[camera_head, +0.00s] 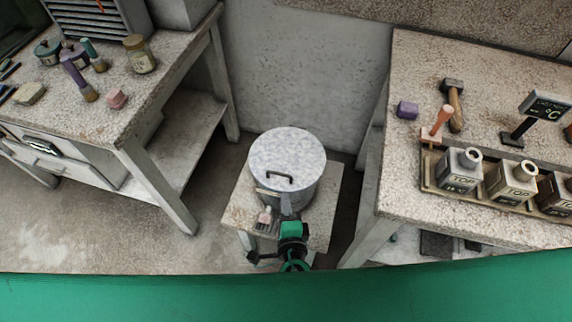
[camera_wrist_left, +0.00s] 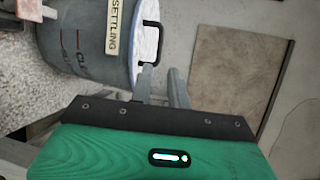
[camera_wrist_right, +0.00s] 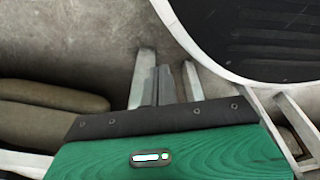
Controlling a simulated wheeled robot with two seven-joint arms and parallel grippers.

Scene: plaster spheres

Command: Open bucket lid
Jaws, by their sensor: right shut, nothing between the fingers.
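The bucket (camera_head: 306,196) stands upright on a small low stand, with a pale speckled round lid (camera_head: 288,150) on top. A dark bar handle (camera_head: 280,177) is on the lid's near part. In the left wrist view the dark bucket (camera_wrist_left: 82,40) has a "SETTLING" label, and the lid's handle (camera_wrist_left: 154,42) is just beyond my fingertips. My left gripper (camera_wrist_left: 158,76) looks open and empty, close to the handle; contact is unclear. In the head view it is at the near side of the bucket (camera_head: 282,198). My right gripper (camera_wrist_right: 166,62) is shut and empty, outside the head view.
The small stand (camera_head: 237,212) also bears a brush (camera_head: 265,217). A left workbench (camera_head: 165,75) holds jars and tools. A right workbench (camera_head: 400,190) holds a hammer (camera_head: 454,104) and a tray of bottles (camera_head: 470,200). A wall stands behind the bucket.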

